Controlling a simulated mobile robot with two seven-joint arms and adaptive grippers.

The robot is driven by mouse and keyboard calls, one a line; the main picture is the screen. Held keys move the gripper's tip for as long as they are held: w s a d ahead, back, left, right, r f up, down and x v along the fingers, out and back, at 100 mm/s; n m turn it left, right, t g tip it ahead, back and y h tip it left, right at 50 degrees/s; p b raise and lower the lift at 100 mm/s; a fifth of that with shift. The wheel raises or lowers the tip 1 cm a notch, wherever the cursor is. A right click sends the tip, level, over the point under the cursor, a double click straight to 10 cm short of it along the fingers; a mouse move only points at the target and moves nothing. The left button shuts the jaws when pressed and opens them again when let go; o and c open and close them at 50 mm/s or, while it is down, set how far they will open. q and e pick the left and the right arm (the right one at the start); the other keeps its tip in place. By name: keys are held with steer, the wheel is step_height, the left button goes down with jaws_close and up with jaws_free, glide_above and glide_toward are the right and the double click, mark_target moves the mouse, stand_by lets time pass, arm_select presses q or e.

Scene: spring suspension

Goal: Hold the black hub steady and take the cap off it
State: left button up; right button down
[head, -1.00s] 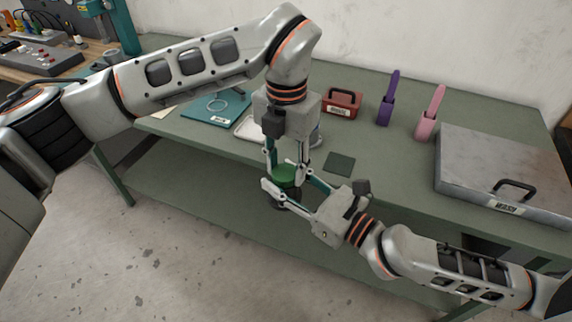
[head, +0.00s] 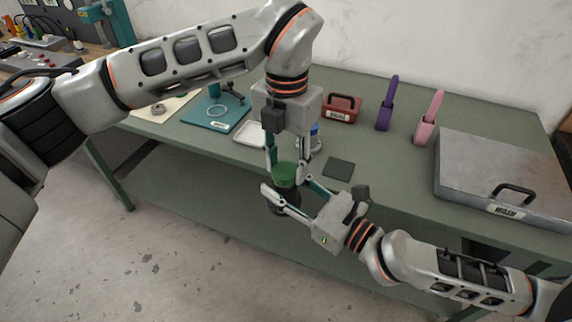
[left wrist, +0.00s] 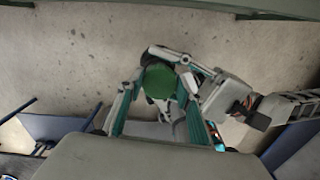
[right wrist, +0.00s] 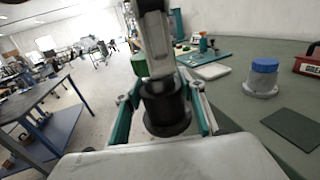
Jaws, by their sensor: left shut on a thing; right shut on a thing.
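In the head view the green cap (head: 285,173) is above the black hub (head: 289,203), in front of the table's front edge. My left gripper (head: 286,170) comes down from above and is shut on the cap. My right gripper (head: 283,197) comes from the right and is shut around the hub. In the right wrist view the hub (right wrist: 166,108) stands upright between the right fingers. The cap (right wrist: 139,65) shows beside a left finger; I cannot tell whether it touches the hub.
On the green table (head: 385,167) are a blue-topped grey piece (right wrist: 262,76), a dark square pad (head: 339,169), a white tray (head: 250,133), a teal mat (head: 213,113) and a red box (head: 341,111). A purple holder (head: 384,112), a pink holder (head: 426,128) and a grey case (head: 505,178) stand right.

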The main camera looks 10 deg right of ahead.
mark_target(285, 177)
arm_select(q)
steer(key=shift+a+r, duration=0.1)
arm_select(e)
steer(key=shift+r, duration=0.1)
